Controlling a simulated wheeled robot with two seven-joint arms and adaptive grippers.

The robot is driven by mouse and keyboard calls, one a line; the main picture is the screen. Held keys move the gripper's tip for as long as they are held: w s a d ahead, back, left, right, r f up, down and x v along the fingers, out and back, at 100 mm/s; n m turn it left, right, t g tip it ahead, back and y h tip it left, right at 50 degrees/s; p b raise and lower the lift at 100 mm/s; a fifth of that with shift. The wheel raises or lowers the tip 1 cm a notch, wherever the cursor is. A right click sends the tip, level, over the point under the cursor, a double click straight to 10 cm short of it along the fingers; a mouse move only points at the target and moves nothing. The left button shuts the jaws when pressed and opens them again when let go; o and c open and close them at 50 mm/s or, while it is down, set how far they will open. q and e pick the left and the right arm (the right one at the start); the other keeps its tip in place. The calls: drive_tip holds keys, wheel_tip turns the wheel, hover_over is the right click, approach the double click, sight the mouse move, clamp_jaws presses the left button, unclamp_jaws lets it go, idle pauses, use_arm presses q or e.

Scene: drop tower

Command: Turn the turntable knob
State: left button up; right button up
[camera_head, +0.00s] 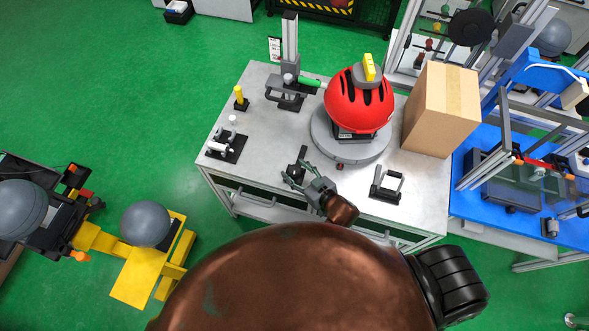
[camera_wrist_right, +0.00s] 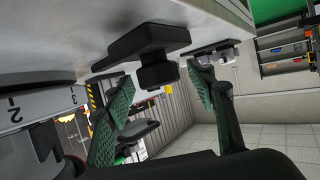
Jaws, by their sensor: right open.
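The turntable (camera_head: 322,140) is a grey round disc on the table with a red helmet (camera_head: 352,106) on it. A black knob on a dark base (camera_head: 299,157) stands at the disc's front left. In the right wrist view the knob (camera_wrist_right: 159,76) sticks out of its black base (camera_wrist_right: 142,39), and the disc's numbered rim (camera_wrist_right: 40,104) shows at left. My right gripper (camera_head: 297,174) is open just in front of the knob. In the wrist view the green finger pads stand on either side of the knob, with visible gaps. My left gripper is not in view.
A cardboard box (camera_head: 441,108) stands right of the disc. A measuring stand (camera_head: 290,80) is behind at left, a black holder (camera_head: 387,184) at front right, and small fixtures (camera_head: 228,147) at left. The table's front edge (camera_head: 270,207) runs below my right gripper.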

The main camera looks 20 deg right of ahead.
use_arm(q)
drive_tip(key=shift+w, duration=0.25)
use_arm(e)
drive_tip(key=shift+w+a+f, duration=0.1)
drive_tip(key=shift+w+f, duration=0.05)
drive_tip(key=shift+w, duration=0.2)
drive_tip(key=shift+c, duration=0.4)
drive_tip(key=c, duration=1.1)
drive_tip(key=shift+p, duration=0.5)
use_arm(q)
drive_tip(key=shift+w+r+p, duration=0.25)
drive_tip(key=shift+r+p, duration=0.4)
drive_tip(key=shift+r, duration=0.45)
use_arm(e)
drive_tip(key=shift+n+y, duration=0.6)
drive_tip(key=shift+y, duration=0.1)
drive_tip(key=o, duration=1.2)
drive_tip(key=shift+g, duration=0.3)
